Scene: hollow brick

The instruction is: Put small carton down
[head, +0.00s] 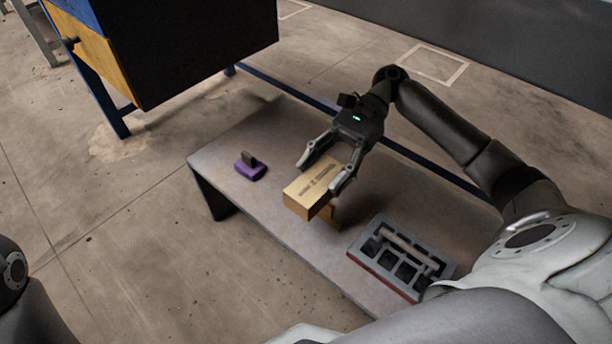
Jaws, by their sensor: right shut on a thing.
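The small carton (311,191) is a tan box with dark print on its top face. It shows in the head view over the middle of the low grey table (262,225). My right gripper (322,177) is shut on it, with one finger on each side. A brown part shows under the carton's right side; I cannot tell whether the carton touches the table or something beneath it. My left gripper is not in view; only a dark part of my left arm shows at the lower left.
A purple block with a dark upright piece (250,168) stands left of the carton. A grey hollow brick or frame with square openings (390,260) lies at the table's right. A blue and yellow cabinet (180,50) stands behind.

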